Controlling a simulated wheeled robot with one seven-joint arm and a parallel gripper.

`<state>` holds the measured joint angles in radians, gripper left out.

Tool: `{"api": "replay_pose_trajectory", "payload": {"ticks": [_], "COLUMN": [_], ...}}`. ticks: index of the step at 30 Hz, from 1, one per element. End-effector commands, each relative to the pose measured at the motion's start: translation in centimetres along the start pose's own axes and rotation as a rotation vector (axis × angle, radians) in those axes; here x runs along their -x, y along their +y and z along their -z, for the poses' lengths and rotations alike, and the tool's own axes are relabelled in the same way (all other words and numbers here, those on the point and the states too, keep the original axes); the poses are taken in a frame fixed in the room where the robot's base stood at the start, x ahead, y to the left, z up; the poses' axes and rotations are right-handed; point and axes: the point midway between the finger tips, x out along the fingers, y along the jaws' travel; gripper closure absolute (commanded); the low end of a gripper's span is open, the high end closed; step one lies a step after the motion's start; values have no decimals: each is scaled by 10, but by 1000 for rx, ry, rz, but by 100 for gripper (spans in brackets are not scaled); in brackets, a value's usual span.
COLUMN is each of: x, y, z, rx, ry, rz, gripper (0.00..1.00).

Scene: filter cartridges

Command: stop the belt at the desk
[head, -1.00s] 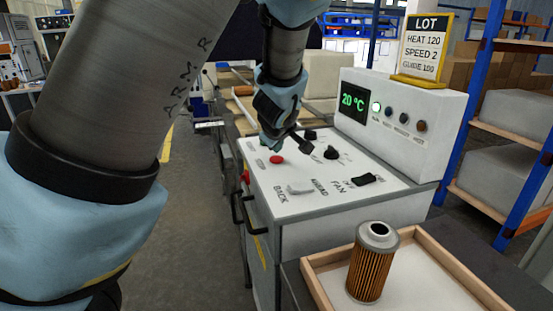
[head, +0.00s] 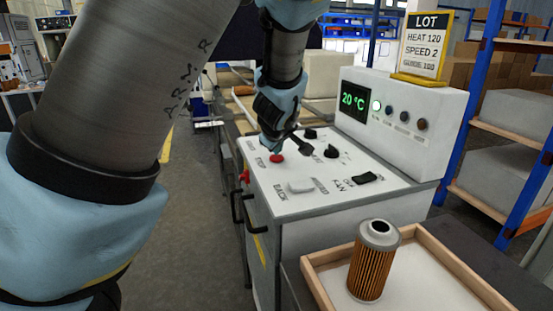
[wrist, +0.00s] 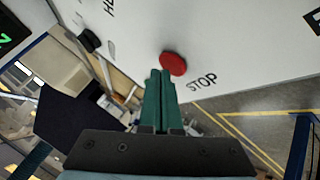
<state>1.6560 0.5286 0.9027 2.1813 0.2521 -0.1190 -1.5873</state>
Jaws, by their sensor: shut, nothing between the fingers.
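The white control desk (head: 330,195) stands ahead, with a red STOP button (head: 277,157) near its left edge. In the wrist view the round red button (wrist: 173,63) sits beside the printed word STOP. My gripper (head: 275,150) is shut and empty, pointing down at the button. In the wrist view the closed green fingertips (wrist: 159,74) lie at the button's near left edge; I cannot tell whether they touch it. The belt (head: 232,110) runs behind the desk, partly hidden by my arm.
The desk also carries black knobs (head: 331,152), a white back/forward switch (head: 300,186), a black fan switch (head: 365,178) and a 20 °C display (head: 354,102). A lot sign (head: 424,45) stands on top. A filter cartridge (head: 372,262) stands in a wooden-rimmed tray (head: 476,277) at front right.

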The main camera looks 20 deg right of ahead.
Motion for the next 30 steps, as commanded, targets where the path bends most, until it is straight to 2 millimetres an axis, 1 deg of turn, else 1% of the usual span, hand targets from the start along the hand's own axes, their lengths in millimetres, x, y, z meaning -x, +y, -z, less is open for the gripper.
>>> {"api": "replay_pose_trajectory", "payload": {"ticks": [30], "x": [-6], "y": [-4], "z": [-5], "rx": [-1], "ry": [-1], "rz": [0], "gripper": [100]}}
